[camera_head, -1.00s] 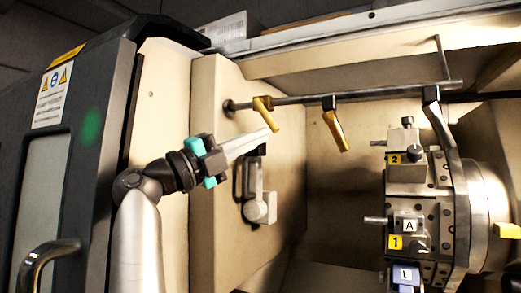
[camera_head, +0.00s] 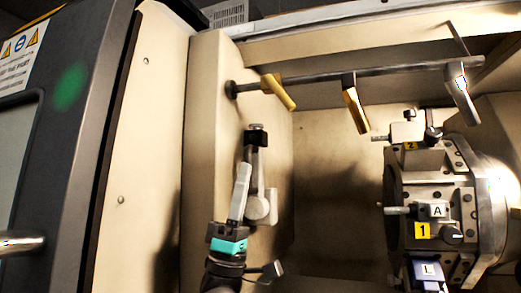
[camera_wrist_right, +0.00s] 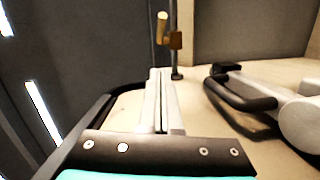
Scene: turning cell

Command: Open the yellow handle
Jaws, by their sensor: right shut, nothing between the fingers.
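Two yellow handles hang on a grey horizontal bar (camera_head: 320,76). The left yellow handle (camera_head: 278,92) is near the bar's left end, slanting down to the right. The second yellow handle (camera_head: 356,110) hangs steeper, right of it. Yellow parts (camera_wrist_right: 163,30) also show at the top of the right wrist view, beyond my fingertips. My right gripper (camera_head: 243,170) is below the left handle, fingers pointing up, shut and empty. It also shows in the wrist view (camera_wrist_right: 157,75), clear of the yellow parts. My left gripper is not in view.
A grey lever with a black end (camera_head: 256,137) stands on the cream wall just behind my fingers; it shows close on the right in the wrist view (camera_wrist_right: 240,95). A tool turret (camera_head: 440,190) is at the right. A dark door (camera_head: 75,130) is at the left.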

